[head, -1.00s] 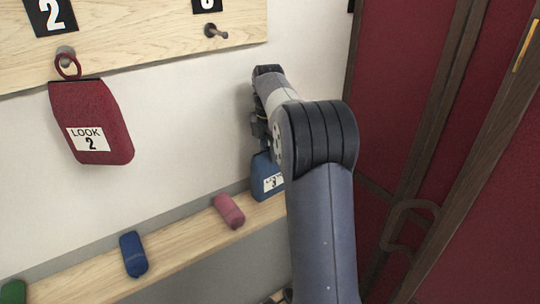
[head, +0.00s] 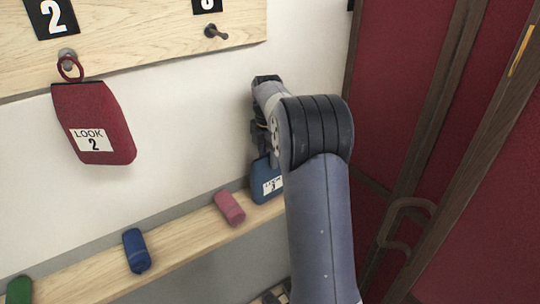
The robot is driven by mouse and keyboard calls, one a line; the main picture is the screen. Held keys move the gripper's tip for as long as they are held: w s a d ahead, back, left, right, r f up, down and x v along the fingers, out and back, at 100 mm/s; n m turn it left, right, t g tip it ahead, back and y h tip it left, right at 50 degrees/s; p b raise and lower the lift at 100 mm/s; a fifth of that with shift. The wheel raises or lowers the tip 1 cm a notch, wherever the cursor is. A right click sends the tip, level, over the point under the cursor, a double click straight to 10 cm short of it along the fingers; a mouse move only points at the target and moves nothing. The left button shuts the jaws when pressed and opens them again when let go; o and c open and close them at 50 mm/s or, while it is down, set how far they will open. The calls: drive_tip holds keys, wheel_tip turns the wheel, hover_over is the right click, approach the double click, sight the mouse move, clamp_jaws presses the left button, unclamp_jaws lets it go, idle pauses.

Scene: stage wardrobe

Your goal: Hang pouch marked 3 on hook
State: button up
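The blue pouch (head: 264,188), with a white label that seems to read LOOK 3, is at the right part of the wooden ledge, partly hidden by my arm. My gripper (head: 262,150) is just above the pouch, mostly hidden behind my own arm links, so its fingers and any hold on the pouch's loop cannot be made out. The bare hook (head: 215,32) sticks out of the wooden board, under a black plate with a partly cut-off number (head: 207,4). It is above and left of my gripper.
A red pouch marked LOOK 2 (head: 97,115) hangs under the number 2 plate (head: 51,14). Pink (head: 229,207), blue (head: 136,251) and green (head: 19,289) rolls lie on the ledge (head: 185,236). Red panels with a handle (head: 405,220) stand at right. The wall below the hook is clear.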

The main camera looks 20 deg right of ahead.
drive_tip(key=shift+o, duration=0.8)
drive_tip(key=shift+b, duration=0.4)
wheel_tip(320, 180, up, 11)
drive_tip(key=shift+w+a+b, duration=0.2)
drive_tip(key=shift+w+b, duration=0.1)
drive_tip(key=shift+b, duration=0.15)
drive_tip(key=shift+f, duration=0.2)
drive_tip(key=f, duration=0.3)
drive_tip(key=f+p, duration=0.1)
drive_tip(key=f, duration=0.6)
drive_tip(key=shift+s+d+f, duration=0.2)
drive_tip(key=shift+s+f, duration=0.2)
drive_tip(key=shift+w+r+p, duration=0.1)
drive_tip(key=shift+r+p, duration=0.05)
drive_tip(key=shift+p, duration=0.15)
drive_tip(key=shift+b, duration=0.3)
